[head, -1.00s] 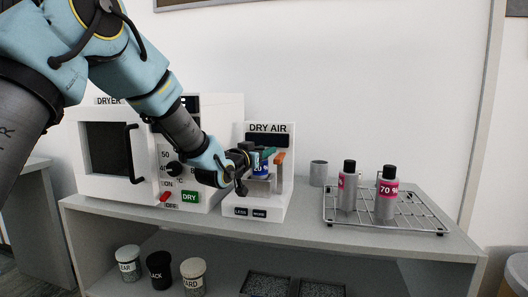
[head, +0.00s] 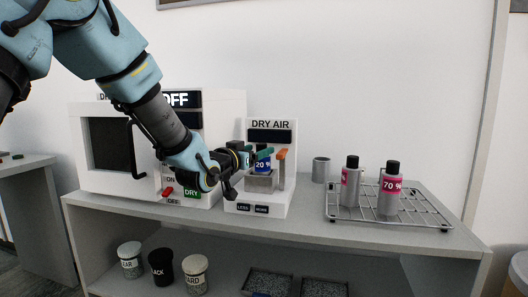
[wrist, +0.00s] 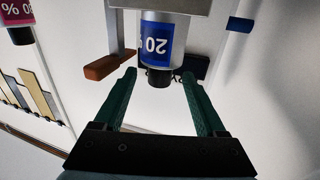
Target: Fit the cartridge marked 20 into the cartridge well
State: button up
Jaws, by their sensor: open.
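The cartridge marked 20 (head: 263,166) has a grey body, a blue label and a black cap. It stands upright in the grey cartridge well (head: 260,184) of the DRY AIR unit (head: 283,205); its lower end is hidden inside. The wrist view shows the cartridge (wrist: 156,40) upside down, with the grey well block (wrist: 165,5) at the top edge. My gripper (wrist: 159,74) is open, its green fingers apart on either side of the cap end. In the head view my gripper (head: 262,155) is at the cartridge's top, partly hiding it.
An orange lever (head: 282,167) stands close right of the well; it also shows in the wrist view (wrist: 108,65). The dryer (head: 110,182) is at left behind my arm. A wire rack (head: 418,211) with two pink-labelled bottles and a grey cup (head: 320,170) are at right.

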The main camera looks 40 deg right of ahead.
jog(key=v, duration=0.5)
jog(key=shift+b, duration=0.3)
